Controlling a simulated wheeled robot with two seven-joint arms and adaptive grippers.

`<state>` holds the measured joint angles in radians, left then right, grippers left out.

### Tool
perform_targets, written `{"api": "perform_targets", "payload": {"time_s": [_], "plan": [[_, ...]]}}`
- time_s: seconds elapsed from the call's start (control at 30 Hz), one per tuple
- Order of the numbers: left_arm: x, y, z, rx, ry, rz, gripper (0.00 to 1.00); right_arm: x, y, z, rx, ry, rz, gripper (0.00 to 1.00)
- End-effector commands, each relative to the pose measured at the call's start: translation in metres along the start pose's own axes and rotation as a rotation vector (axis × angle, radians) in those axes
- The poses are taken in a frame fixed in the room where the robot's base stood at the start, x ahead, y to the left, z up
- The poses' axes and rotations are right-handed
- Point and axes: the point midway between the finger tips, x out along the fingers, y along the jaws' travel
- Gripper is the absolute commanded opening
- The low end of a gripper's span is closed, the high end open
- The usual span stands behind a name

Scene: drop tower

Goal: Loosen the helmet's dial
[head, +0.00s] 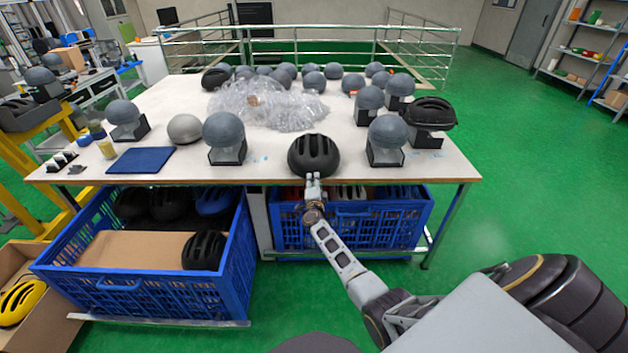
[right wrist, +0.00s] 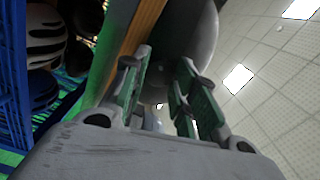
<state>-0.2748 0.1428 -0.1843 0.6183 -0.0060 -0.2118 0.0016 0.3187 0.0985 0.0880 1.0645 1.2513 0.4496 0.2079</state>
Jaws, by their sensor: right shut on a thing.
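A black vented helmet (head: 314,152) sits at the front edge of the white table (head: 250,173), near the middle. My right gripper (head: 313,178) reaches up from below to the helmet's near lower rim. In the right wrist view its two green-padded fingers (right wrist: 160,85) stand a little apart, with a rounded grey surface just beyond them. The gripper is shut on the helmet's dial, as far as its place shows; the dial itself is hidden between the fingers. My left gripper is not in view.
Grey headforms on black stands flank the helmet, one left (head: 224,134) and one right (head: 386,136). Clear plastic wrap (head: 265,105) lies behind. Blue crates with helmets stand below, at left (head: 150,298) and under the table (head: 352,233). The green floor at right is free.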

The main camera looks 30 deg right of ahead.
Motion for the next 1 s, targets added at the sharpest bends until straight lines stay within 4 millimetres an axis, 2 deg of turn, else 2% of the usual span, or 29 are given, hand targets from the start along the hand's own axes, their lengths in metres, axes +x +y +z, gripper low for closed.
{"api": "perform_targets", "payload": {"time_s": [0.5,1.0], "plan": [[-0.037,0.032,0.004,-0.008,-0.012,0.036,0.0,-0.001,0.0,0.0,-0.439,-0.003,0.004,0.04],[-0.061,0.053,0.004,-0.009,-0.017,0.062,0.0,-0.001,0.002,-0.001,-0.891,-0.004,0.004,0.04]]}}
